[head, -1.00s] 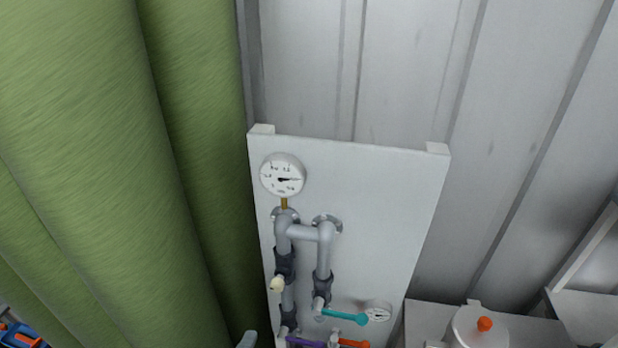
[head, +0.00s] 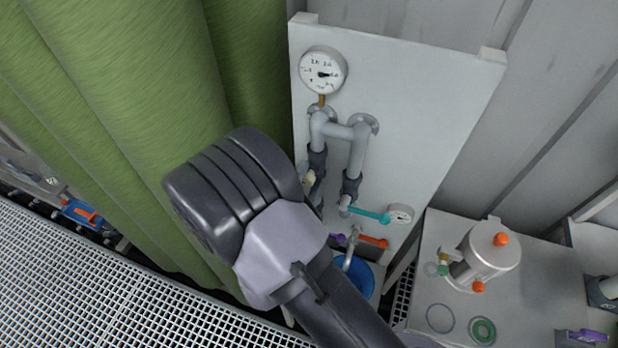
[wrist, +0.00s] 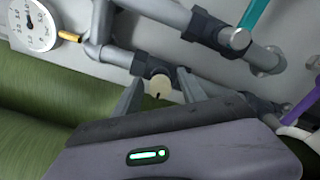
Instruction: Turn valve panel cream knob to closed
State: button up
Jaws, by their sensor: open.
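The pale valve panel (head: 440,110) stands against the wall and carries grey pipes with dark valve bodies. Its round cream knob (wrist: 158,86) shows in the wrist view, on a dark valve body on the lower grey pipe, with a small dark mark on its face. In the head view only part of the cream knob (head: 309,179) shows beside my arm. My gripper (wrist: 159,82) is open, with one finger on each side of the cream knob. I cannot tell whether the fingers touch it. In the head view my arm hides the fingers.
A teal handle (head: 368,215), a purple handle (head: 338,239) and an orange handle (head: 372,242) sit lower on the panel. A large gauge (head: 322,70) is at the top. A blue bucket (head: 362,279) is below.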

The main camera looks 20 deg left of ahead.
jog(key=shift+w, duration=0.1)
grip_shut()
